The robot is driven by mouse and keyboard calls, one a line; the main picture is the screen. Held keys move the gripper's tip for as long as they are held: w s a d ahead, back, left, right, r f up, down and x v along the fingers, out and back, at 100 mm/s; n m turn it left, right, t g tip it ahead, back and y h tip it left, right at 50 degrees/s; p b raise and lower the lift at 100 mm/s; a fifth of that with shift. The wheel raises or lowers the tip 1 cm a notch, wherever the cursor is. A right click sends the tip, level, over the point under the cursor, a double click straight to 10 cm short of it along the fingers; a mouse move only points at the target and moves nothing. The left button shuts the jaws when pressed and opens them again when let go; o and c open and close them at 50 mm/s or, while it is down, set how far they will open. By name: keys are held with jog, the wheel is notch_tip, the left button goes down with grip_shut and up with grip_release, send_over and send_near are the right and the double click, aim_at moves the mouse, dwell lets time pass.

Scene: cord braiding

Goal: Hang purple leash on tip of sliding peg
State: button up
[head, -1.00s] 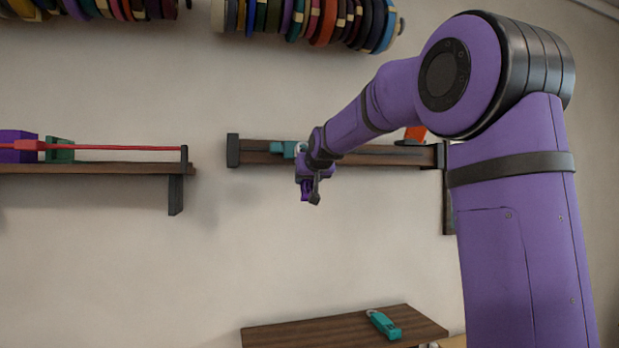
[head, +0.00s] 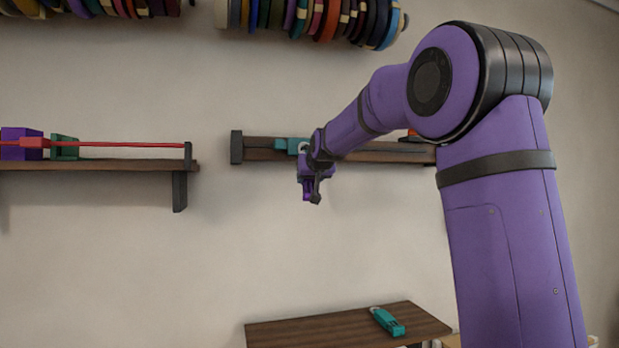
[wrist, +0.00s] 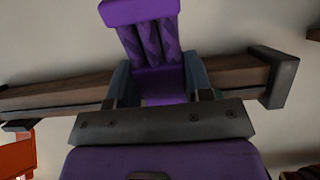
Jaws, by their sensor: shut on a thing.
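The purple leash (wrist: 150,42) is between the two fingers of my gripper (wrist: 158,85) in the wrist view, its folded straps and wide end block sticking out beyond the fingertips. In the head view the purple leash (head: 307,188) shows small at my gripper (head: 311,192), which is shut on it in front of the wall, slightly below the dark wooden rail (head: 262,155). A teal block (head: 283,144) sits on that rail just left of my wrist. It may carry the sliding peg; I cannot make out a peg tip, and my wrist hides part of the rail.
A left shelf (head: 105,166) holds a purple block (head: 20,143), a green block (head: 64,147) and a red rod. A lower wooden table (head: 300,331) bears a teal clip-like piece (head: 387,321). An orange part (wrist: 16,158) shows at the wrist view's lower left. Wall below the rail is clear.

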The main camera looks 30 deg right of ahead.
jog(key=o, duration=1.1)
jog(key=shift+s, duration=0.1)
jog(key=v, duration=1.1)
jog(key=s+a+f+n+g+y, duration=0.1)
jog(key=s+a+f+g, duration=0.1)
jog(key=s+a+f, duration=0.3)
jog(key=s+a+f+n+g+y, duration=0.1)
jog(key=s+a+f+g, duration=0.2)
jog(key=s+f, duration=0.9)
jog(key=s+a+f+n+g+y, duration=0.1)
jog(key=s+a+f, duration=0.6)
jog(key=s, duration=1)
jog(key=shift+a+f+g+y, duration=0.15)
jog(key=shift+f+g+y, duration=0.15)
jog(key=shift+f+g, duration=0.4)
